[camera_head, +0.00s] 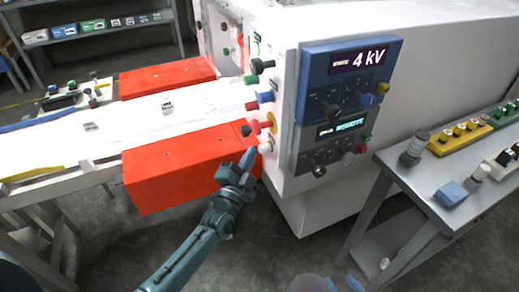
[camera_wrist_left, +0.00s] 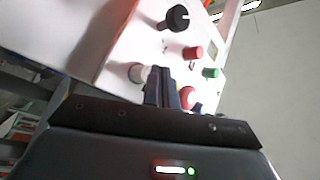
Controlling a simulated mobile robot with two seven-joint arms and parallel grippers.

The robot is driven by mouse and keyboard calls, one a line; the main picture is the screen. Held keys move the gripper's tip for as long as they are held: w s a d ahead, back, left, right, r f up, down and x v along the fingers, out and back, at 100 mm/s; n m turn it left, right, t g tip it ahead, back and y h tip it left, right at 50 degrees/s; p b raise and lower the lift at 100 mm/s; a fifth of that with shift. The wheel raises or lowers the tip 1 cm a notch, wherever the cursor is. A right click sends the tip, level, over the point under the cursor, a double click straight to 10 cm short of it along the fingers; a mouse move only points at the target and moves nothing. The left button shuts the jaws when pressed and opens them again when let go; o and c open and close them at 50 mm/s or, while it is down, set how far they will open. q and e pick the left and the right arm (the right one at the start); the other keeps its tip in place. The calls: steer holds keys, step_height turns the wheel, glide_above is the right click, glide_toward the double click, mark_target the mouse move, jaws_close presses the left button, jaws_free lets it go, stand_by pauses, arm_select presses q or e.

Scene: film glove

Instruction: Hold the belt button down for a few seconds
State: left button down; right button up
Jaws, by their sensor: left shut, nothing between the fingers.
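The white machine's end panel (camera_head: 283,165) carries several coloured buttons and knobs. I cannot read which one is the belt button. A white button (camera_head: 265,148) sits low on the panel, below a red-and-yellow button (camera_head: 267,123). My left gripper (camera_head: 249,158) is shut and empty, its tips close to the white button. Part of my right gripper (camera_head: 343,284) shows at the bottom edge, mostly cut off.
A red guard box (camera_head: 175,172) lies left of the panel, just behind my left gripper. A white conveyor (camera_head: 110,130) runs left. Blue and grey display modules (camera_head: 345,75) face front. A grey table (camera_head: 405,178) with button boxes stands right. The floor between is clear.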

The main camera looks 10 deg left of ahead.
arm_select(q)
steer(key=shift+w+d, duration=0.25)
steer(key=shift+d, duration=0.15)
stand_by(0.6)
stand_by(0.9)
stand_by(0.9)
stand_by(0.9)
steer(key=shift+s+a, duration=0.1)
stand_by(0.5)
steer(key=shift+s+a+p, duration=0.35)
steer(key=shift+s+a, duration=0.05)
steer(key=shift+a, duration=0.25)
